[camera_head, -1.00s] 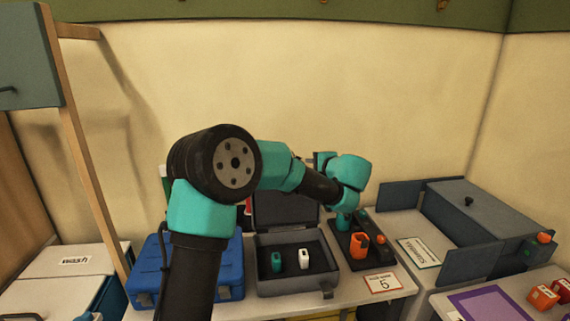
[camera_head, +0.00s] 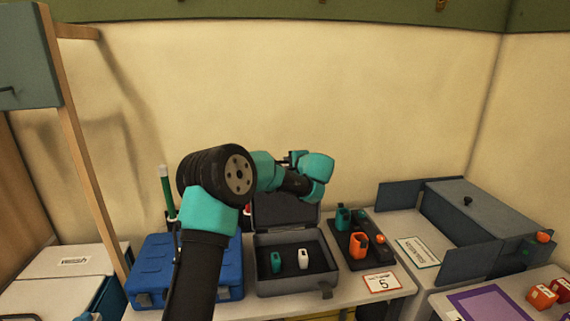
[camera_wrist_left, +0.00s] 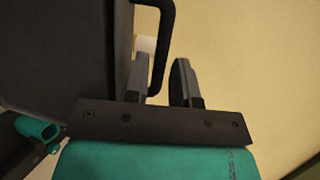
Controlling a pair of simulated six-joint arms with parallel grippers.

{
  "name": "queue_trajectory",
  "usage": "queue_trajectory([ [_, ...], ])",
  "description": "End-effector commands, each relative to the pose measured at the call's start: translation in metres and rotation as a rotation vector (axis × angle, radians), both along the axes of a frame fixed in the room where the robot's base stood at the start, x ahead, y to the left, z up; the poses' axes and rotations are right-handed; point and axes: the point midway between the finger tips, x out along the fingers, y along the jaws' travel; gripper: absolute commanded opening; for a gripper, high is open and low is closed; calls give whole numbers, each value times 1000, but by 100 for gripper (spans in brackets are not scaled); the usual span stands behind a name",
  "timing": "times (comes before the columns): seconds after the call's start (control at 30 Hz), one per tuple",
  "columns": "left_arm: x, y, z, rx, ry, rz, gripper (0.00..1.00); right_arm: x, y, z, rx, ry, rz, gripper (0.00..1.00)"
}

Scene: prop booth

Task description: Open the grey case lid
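The grey case (camera_head: 322,273) stands on the table with its lid (camera_head: 285,212) raised, roughly upright at the back. A teal item (camera_head: 276,262) and a white item (camera_head: 303,258) lie in its dark insert. My left gripper (camera_head: 288,159) is above the lid's top edge, which the wrist partly covers. In the left wrist view, its two fingers (camera_wrist_left: 165,80) are apart beside the dark lid panel (camera_wrist_left: 60,50). The black handle loop (camera_wrist_left: 167,40) reaches down to the gap between them. I cannot tell if they touch it. My right gripper is not in view.
A blue case (camera_head: 158,265) stands left of the grey case. At right is a dark holder (camera_head: 348,262) with teal and orange tools, near a number card (camera_head: 381,282). A grey bin (camera_head: 480,225) stands further right. The wall is close behind.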

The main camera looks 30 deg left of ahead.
Motion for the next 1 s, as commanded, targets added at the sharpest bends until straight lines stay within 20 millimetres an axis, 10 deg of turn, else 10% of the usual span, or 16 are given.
queue_trajectory([
  [0.6, 16, 29, -10, 0, 0, -1, 24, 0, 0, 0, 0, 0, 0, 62],
  [1.0, 16, 28, -10, 0, 0, 0, 0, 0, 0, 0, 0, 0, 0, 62],
])
